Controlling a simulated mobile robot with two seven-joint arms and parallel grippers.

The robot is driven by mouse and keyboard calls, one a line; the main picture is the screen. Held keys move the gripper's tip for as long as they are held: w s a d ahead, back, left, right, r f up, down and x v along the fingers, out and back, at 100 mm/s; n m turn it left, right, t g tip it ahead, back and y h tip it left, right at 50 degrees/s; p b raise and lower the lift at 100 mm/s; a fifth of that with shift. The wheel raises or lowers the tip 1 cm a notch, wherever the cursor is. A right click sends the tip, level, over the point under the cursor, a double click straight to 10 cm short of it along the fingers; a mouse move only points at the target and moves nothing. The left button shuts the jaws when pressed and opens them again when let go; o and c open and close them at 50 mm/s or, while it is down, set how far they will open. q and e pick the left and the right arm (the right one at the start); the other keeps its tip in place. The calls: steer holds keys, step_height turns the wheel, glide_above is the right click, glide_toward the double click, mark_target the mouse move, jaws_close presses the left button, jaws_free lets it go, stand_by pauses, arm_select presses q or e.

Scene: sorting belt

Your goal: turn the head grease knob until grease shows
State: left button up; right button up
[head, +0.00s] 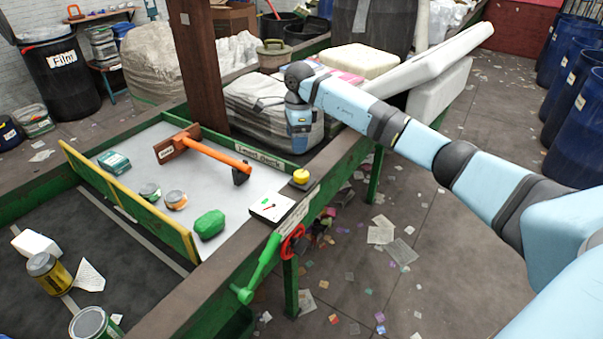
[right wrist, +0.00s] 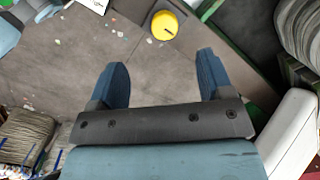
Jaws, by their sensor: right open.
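The grease knob appears to be the yellow round cap (head: 301,176) on a dark base at the belt frame's corner. It also shows in the right wrist view as a yellow disc with a small dark mark (right wrist: 164,25), beyond the fingertips. My right gripper (head: 302,150) hangs above and behind the knob in the head view, apart from it. In the right wrist view its two blue fingers (right wrist: 162,70) are spread wide with only floor between them. No grease can be made out around the knob. My left gripper is not in view.
A white gauge plate (head: 271,207), a red handwheel (head: 292,242) and a green lever (head: 259,272) sit near the knob. Wrapped bales (head: 262,104) stand behind the gripper.

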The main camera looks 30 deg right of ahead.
mark_target(301, 173)
steer(key=shift+h, duration=0.3)
steer(key=f, duration=0.4)
steer(key=d+f+p, duration=0.1)
steer(key=f, duration=0.3)
steer(key=f+p, duration=0.1)
steer(key=f, duration=0.4)
steer(key=shift+d, duration=0.25)
steer(key=c, duration=0.9)
